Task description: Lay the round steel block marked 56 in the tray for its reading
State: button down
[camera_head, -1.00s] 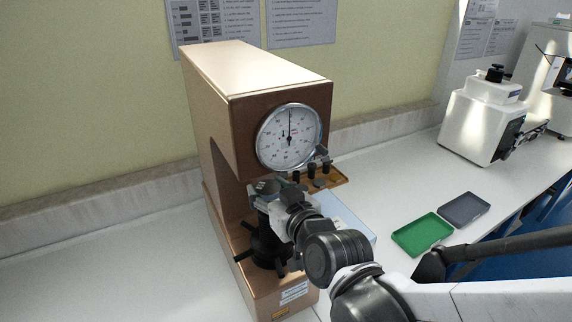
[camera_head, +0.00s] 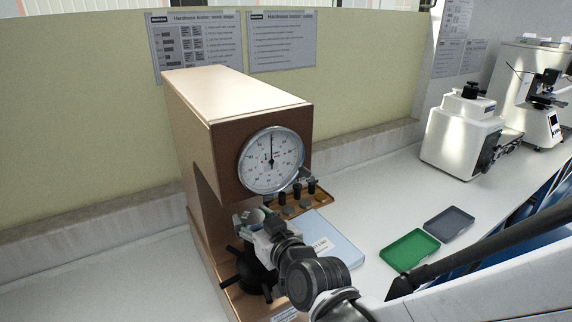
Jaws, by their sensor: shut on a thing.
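My gripper (camera_head: 257,224) is at the brown hardness tester (camera_head: 262,105), below its dial and above the black spindle wheel. It is shut on a small round greyish piece (camera_head: 249,216), apparently the steel block. Its marking cannot be read, and the fingers partly hide it. I cannot tell whether the piece touches the tester's support. A green tray (camera_head: 410,250) and a dark grey tray (camera_head: 449,223) lie empty on the bench to the right.
A brown holder (camera_head: 325,196) with several black-topped parts sits beside the tester. A light blue box or folder (camera_head: 340,244) lies on the bench between the tester and the green tray. White instruments (camera_head: 460,135) stand at the back right. The bench left of the tester is clear.

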jog(key=c, duration=1)
grip_release()
jog(key=shift+f, duration=0.1)
jog(key=shift+s+d, duration=0.3)
jog(key=shift+s, duration=0.05)
jog(key=p+v, duration=0.1)
jog(key=v, duration=1.2)
jog(key=shift+w+d, duration=0.1)
